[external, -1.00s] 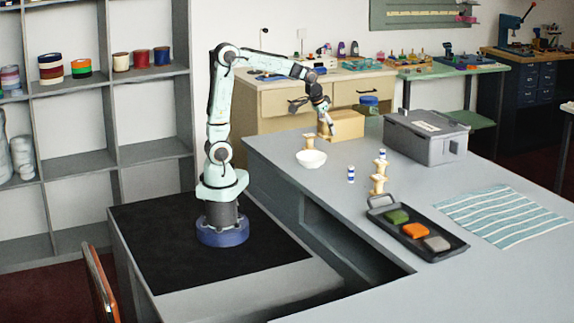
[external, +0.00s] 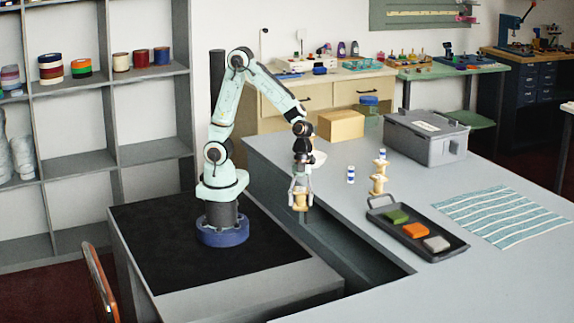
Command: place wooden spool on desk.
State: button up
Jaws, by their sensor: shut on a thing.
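My gripper (external: 300,206) is shut on a pale wooden spool (external: 300,201), which hangs upright between the fingers. In the picture they overlap the near left edge of the grey desk (external: 470,178); the height above it is hard to tell. More pale wooden spools (external: 378,185) stand stacked on the desk to the right, behind the tray's handle. A white bowl (external: 320,158) is partly hidden behind my wrist. The spot just left of the bowl is also hidden.
A black tray (external: 381,213) with green, orange and grey blocks lies to the right, near a striped cloth (external: 500,215). A small blue-and-white spool (external: 351,174) stands mid-desk. A grey bin (external: 425,140) and cardboard box (external: 340,125) are at the back. A dark recess opens below the near edge.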

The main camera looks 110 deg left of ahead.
jog(key=s+d+f+m+g, duration=0.3)
jog(key=s+d+m, duration=0.2)
jog(key=d+m, duration=0.2)
jog(key=m+g+y, duration=0.2)
jog(key=m+y, duration=0.4)
jog(key=m, duration=1.2)
send_over(203, 267)
jog(key=w, duration=0.1)
notch_tip(203, 267, down, 6)
jog(key=shift+w+d+f, duration=0.1)
jog(key=shift+f, duration=1.85)
jog(key=shift+d+f, duration=0.1)
jog(key=shift+f, duration=1.85)
jog(key=shift+f, duration=0.1)
jog(key=o, duration=1.1)
jog(key=shift+o, duration=0.2)
